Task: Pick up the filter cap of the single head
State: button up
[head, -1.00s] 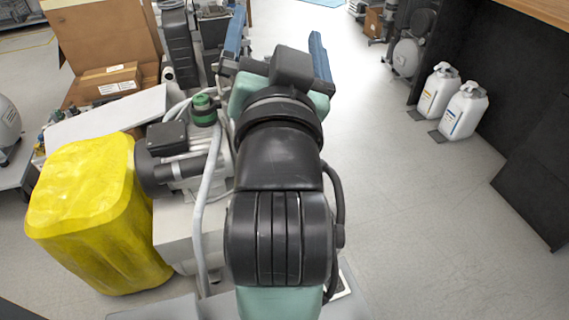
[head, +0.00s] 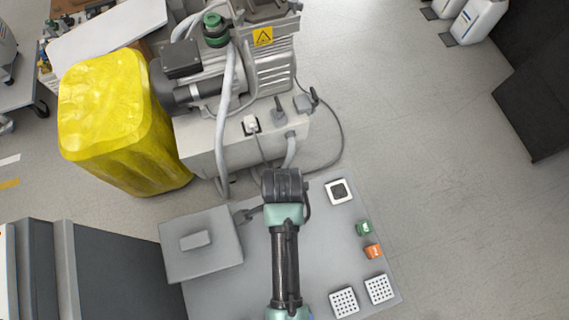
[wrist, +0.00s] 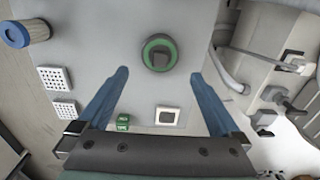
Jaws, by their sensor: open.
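A round cap with a green ring and dark centre (wrist: 158,52) shows in the wrist view over the grey bench top, beyond my fingertips and roughly centred between them. In the head view my arm covers that spot. Another green-and-black cap (head: 215,30) sits upright on the compressor (head: 235,85) in the head view. I cannot tell from a label which cap belongs to the single head. My gripper (wrist: 158,82) is open and empty, its two blue fingers spread wide. In the head view the fingers are not clearly visible.
The bench top (head: 330,250) holds a white-framed square (head: 339,191), green block (head: 363,228), orange block (head: 373,251) and two perforated white squares (head: 379,289). A blue-topped filter (wrist: 27,30) stands at the wrist view's left. A yellow bin (head: 110,120) stands left of the compressor.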

notch_tip(320, 180, down, 4)
jog(key=shift+w+r+b, duration=0.1)
jog(key=shift+r+b, duration=0.1)
jog(key=shift+b, duration=0.2)
notch_tip(320, 180, down, 5)
jog(key=shift+d+f+b, duration=0.1)
jog(key=shift+d+b, duration=0.05)
jog(key=shift+b, duration=1.05)
jog(key=c, duration=1.1)
